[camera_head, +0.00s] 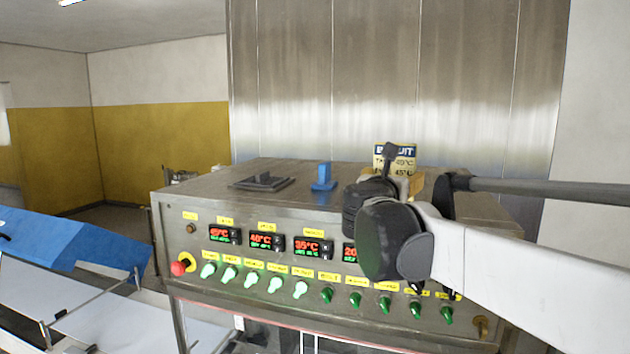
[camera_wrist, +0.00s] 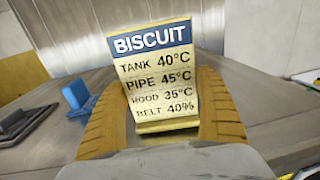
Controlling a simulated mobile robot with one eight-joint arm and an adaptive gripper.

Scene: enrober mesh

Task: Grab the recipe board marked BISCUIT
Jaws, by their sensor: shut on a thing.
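The recipe board (camera_wrist: 155,75) is a cream card with a blue BISCUIT header and lines for tank, pipe, hood and belt. In the wrist view it sits between the two tan fingers of my gripper (camera_wrist: 166,115), which is shut on its lower part. In the head view the board (camera_head: 396,157) shows its upper part above the machine's top, near the right end. My gripper's dark wrist and arm cover its lower part there. I cannot tell whether its base still touches the metal top.
The steel machine (camera_head: 215,180) has a front panel of red displays, green switches and a red stop button (camera_head: 180,267). A blue block (camera_head: 323,177) and a dark flat fixture (camera_head: 262,183) stand on its top, left of the board. A steel wall rises behind.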

